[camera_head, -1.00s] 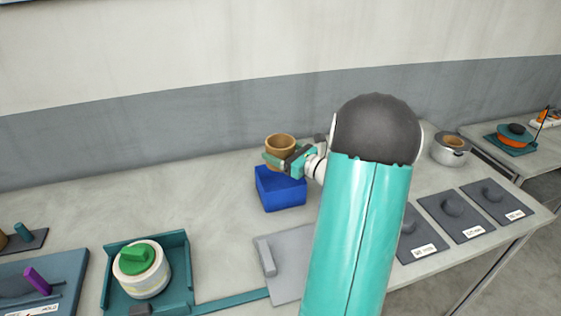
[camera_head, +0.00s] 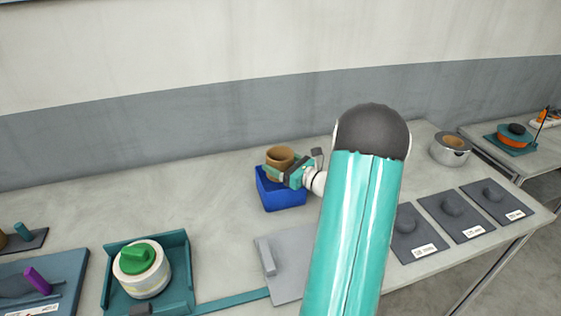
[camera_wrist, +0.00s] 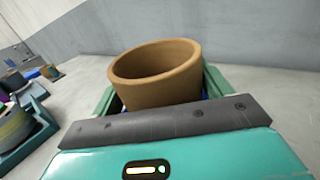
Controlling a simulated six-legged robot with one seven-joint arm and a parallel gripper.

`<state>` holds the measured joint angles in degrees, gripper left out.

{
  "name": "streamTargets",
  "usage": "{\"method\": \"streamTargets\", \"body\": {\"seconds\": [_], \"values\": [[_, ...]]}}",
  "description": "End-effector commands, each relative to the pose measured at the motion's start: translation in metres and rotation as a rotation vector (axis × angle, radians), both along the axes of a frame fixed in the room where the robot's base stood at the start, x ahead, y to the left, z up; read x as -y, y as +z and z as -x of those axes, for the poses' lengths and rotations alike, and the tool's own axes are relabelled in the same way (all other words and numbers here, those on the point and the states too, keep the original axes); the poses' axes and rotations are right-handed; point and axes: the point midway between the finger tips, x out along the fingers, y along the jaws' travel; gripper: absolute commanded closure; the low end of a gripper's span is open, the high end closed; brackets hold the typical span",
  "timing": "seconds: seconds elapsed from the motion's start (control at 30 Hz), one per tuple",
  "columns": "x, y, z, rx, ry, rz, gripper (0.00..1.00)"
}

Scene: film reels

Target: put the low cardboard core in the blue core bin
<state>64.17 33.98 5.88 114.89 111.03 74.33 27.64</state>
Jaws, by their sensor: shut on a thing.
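The low cardboard core (camera_head: 279,158) is a short brown open ring. My gripper (camera_head: 277,171) is shut on it and holds it slightly tilted, over or partly in the mouth of the blue core bin (camera_head: 283,200). In the wrist view the core (camera_wrist: 158,88) sits between the green fingers (camera_wrist: 160,98), with its open top showing. A little blue of the bin shows behind the fingers there. The core's lower edge is hidden, so I cannot tell how far it is inside the bin.
A teal tray (camera_head: 191,272) with a white roll and green knob (camera_head: 138,258) stands at the front left. A grey plate (camera_head: 291,274) lies in front of the bin. Dark labelled plates (camera_head: 461,214) and a silver pot (camera_head: 450,154) are to the right.

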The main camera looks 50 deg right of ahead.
Motion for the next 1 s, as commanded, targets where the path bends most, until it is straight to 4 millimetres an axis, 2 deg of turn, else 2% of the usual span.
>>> {"method": "streamTargets", "body": {"seconds": [0.27, 0.3, 0.4, 0.67, 0.83, 1.0], "values": [[0.0, -0.005, 0.0, 0.0, 0.0, 0.001, 0.44], [0.0, -0.006, 0.0, 0.0, 0.0, 0.001, 0.18], [0.0, -0.006, 0.0, -0.001, 0.0, 0.0, 0.0], [0.0, -0.005, 0.0, -0.001, -0.001, 0.0, 0.0], [0.0, 0.009, 0.0, 0.0, -0.001, 0.004, 0.0], [0.004, 0.007, 0.035, -0.001, -0.005, 0.001, 0.0]]}}
